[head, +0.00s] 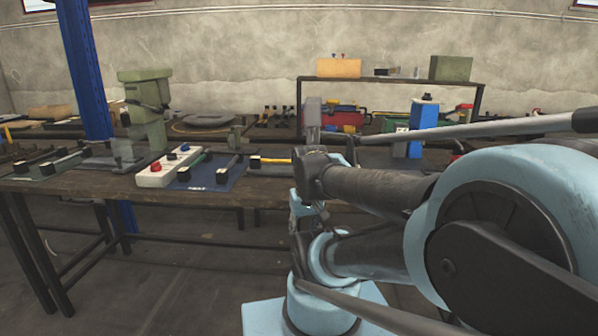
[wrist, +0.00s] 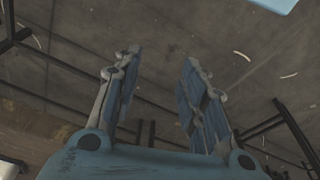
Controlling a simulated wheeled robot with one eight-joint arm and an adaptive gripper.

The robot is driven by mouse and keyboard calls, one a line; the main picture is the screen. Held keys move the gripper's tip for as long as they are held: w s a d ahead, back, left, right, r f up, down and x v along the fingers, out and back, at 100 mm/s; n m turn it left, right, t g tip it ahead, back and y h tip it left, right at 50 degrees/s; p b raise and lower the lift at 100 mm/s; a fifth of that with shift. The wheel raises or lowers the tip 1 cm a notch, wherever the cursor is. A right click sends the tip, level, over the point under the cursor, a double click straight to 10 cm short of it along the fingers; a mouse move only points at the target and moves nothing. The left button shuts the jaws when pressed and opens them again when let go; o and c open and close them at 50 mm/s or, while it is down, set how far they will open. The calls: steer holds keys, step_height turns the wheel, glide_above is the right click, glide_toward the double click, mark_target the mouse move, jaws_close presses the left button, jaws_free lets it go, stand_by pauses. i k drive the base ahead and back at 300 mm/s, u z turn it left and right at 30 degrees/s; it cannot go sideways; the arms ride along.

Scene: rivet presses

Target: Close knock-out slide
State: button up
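My gripper (wrist: 160,64) is open and empty in the wrist view, its two blue-padded fingers well apart over bare floor. In the head view my arm comes in from the right and covers part of the workbench (head: 80,186). No part is plainly marked as the knock-out slide. On the bench lies a blue plate (head: 212,178) with black-handled rails, and a similar dark plate (head: 55,166) with black-ended rails lies at the left. I cannot tell whether either is the slide, or its position. My gripper touches neither.
A green press (head: 146,105) and a blue post (head: 84,70) stand behind. A blue block (head: 423,128) stands further right. Table legs (head: 55,270) and a low crossbar edge the floor below.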

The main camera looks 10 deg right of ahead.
mark_target(265, 169)
steer(key=u, duration=1)
steer(key=k, duration=1.6)
steer(key=z, duration=1.45)
steer(key=i, duration=1)
